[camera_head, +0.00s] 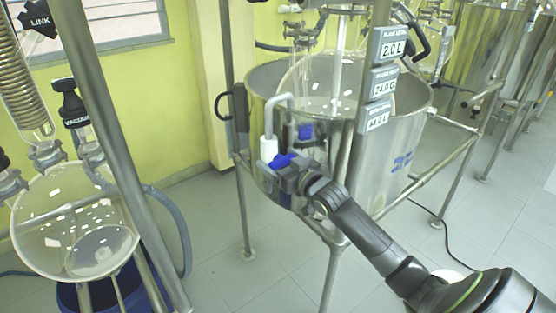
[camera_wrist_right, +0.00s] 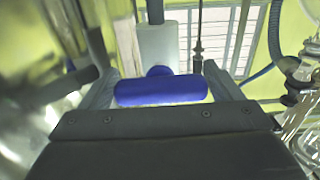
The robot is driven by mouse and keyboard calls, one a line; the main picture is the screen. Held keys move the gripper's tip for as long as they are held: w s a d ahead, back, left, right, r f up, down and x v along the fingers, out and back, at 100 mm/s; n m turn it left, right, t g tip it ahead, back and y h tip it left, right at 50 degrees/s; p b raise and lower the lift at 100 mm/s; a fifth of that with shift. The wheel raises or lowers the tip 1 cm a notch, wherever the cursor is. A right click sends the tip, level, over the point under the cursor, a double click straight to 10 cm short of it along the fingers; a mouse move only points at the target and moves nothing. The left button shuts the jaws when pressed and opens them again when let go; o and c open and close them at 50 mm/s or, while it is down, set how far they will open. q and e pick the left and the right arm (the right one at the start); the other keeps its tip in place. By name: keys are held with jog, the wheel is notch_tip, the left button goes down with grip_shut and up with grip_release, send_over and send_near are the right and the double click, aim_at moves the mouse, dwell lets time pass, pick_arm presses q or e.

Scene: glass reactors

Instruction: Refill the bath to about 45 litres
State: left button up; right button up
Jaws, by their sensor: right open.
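The bath is a round steel tub (camera_head: 400,150) on a tubular frame, with a glass vessel (camera_head: 310,85) inside it. A white tap body with a curved grey spout (camera_head: 268,147) sits at the tub's front left rim. Its blue handle (camera_head: 284,160) is at my right gripper (camera_head: 287,170). In the right wrist view the blue handle (camera_wrist_right: 160,91) lies crosswise between the open fingers, in front of the white tap body (camera_wrist_right: 158,48). I cannot tell whether the fingers touch it. The lowest display plate (camera_head: 377,117) seems to read about 44 L. My left gripper is not in view.
Two more plates read 2.0 L (camera_head: 391,47) and about 24 C (camera_head: 381,82). A slanting steel post (camera_head: 110,140) and a round glass flask (camera_head: 75,225) stand at left. Frame legs (camera_head: 245,215) surround the tub. A black cable (camera_head: 445,230) lies at right.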

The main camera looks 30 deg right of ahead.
jog(key=shift+w, duration=0.45)
jog(key=c, duration=0.7)
jog(key=shift+n+b, duration=0.85)
jog(key=shift+n, duration=0.45)
jog(key=shift+n+b, duration=0.75)
jog(key=shift+n, duration=0.85)
